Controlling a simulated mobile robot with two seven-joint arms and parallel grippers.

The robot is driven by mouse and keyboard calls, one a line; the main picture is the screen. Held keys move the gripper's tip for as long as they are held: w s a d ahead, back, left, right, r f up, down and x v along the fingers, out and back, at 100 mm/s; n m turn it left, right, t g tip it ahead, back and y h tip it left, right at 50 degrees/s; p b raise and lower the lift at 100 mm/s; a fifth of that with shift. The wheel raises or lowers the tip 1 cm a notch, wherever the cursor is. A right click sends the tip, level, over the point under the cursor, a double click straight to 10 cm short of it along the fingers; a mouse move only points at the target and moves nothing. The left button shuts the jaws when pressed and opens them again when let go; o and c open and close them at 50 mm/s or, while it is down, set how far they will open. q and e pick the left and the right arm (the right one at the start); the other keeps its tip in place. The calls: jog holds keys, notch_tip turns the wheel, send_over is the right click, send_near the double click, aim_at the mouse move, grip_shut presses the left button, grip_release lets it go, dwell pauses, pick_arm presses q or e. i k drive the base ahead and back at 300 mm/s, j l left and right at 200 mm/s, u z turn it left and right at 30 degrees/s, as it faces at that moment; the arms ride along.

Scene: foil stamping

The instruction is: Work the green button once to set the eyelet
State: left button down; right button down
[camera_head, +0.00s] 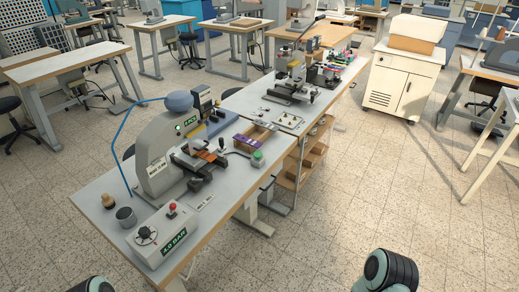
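The green button (257,155) is a small round cap on a pale box on the grey-topped workbench (222,205), near the bench's right edge. A dark cable runs from the box towards the press. The grey press (157,160) stands at the left of the bench, with dark tooling and an orange-brown piece (206,156) at its front. Any eyelet is too small to make out. Neither gripper shows; only rounded dark parts of my arms appear at the bottom edge, well away from the button.
A control box (165,238) with a red button (172,207) and a dark knob sits at the bench's near end. A purple-and-tan box (250,138) lies just behind the green button. A second bench with another machine (293,75) adjoins behind. Open tiled floor lies right.

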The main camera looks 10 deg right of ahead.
aim_at(257, 155)
jog(key=i+l+u, duration=0.25)
jog(key=i+l, duration=0.15)
jog(key=l, duration=0.25)
jog(key=i+l+u, duration=0.1)
jog(key=l, duration=0.25)
jog(key=i+l+u, duration=0.15)
jog(key=i+l, duration=0.5)
jog(key=l, duration=0.1)
